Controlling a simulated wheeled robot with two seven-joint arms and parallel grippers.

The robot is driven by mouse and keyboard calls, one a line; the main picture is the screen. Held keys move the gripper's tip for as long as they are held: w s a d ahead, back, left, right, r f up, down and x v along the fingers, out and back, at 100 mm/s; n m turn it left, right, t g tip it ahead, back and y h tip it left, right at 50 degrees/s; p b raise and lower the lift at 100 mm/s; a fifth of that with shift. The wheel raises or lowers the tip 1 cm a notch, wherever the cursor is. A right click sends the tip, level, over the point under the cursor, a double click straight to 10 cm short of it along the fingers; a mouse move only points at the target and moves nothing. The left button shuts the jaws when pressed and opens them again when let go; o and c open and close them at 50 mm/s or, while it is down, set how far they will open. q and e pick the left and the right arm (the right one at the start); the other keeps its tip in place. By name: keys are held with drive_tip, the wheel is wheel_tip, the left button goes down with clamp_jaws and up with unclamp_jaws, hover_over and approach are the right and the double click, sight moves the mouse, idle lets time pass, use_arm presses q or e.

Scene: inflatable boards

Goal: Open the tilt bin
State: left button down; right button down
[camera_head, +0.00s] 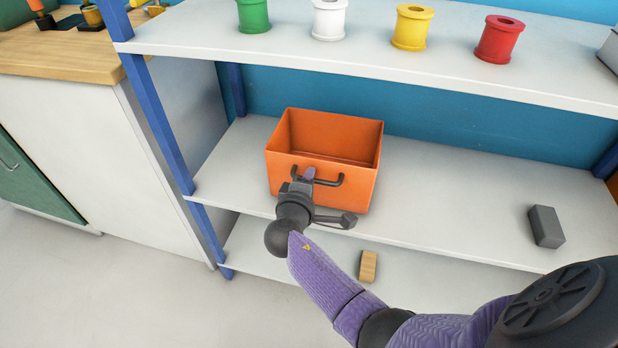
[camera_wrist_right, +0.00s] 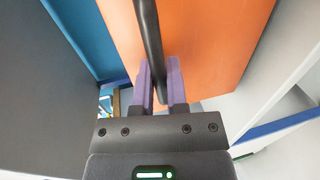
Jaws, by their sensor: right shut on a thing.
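The tilt bin is an orange open-topped box (camera_head: 358,192) on the middle shelf in the head view. It looks empty, and its front carries a dark bar handle (camera_head: 330,182). My right gripper (camera_head: 309,175) is at the left part of this handle, shut on it. In the right wrist view the purple fingers (camera_wrist_right: 160,85) stand on both sides of the dark handle bar (camera_wrist_right: 149,40), with the orange bin front (camera_wrist_right: 215,45) behind. My left gripper is not in view.
The white middle shelf (camera_head: 450,200) holds a grey block (camera_head: 546,226) at right. Green, white, yellow and red spools (camera_head: 498,40) stand on the upper shelf (camera_head: 400,66). A wooden block (camera_head: 368,266) lies on the lower shelf. A blue post (camera_head: 165,135) stands left of the bin.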

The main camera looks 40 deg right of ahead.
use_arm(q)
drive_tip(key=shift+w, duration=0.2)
